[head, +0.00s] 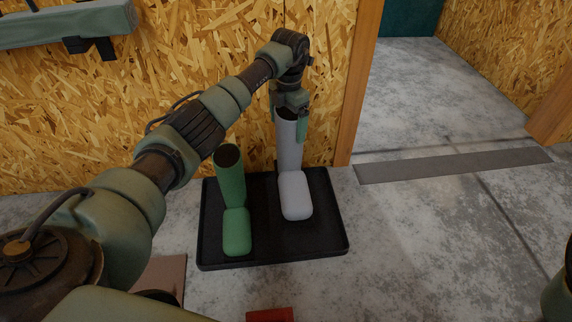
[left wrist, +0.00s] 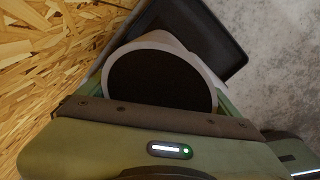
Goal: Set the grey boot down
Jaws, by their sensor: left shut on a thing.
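The grey boot (head: 294,190) is upright over the right half of a black tray (head: 270,258) on the floor, beside the green boot (head: 235,228). Its sole looks to be at the tray's surface, but I cannot tell for sure that it touches. My left gripper (head: 289,112) is shut on the top of the grey boot's shaft. In the left wrist view the grey boot's round dark opening (left wrist: 160,78) fills the middle, with the tray's corner (left wrist: 225,40) behind it. My right gripper is not in view.
A wood-chip wall (head: 200,60) stands right behind the tray. A wooden door post (head: 362,85) is right of it, with a doorway and a flat grey threshold strip (head: 450,166). A red object (head: 270,314) lies in front. The floor right of the tray is clear.

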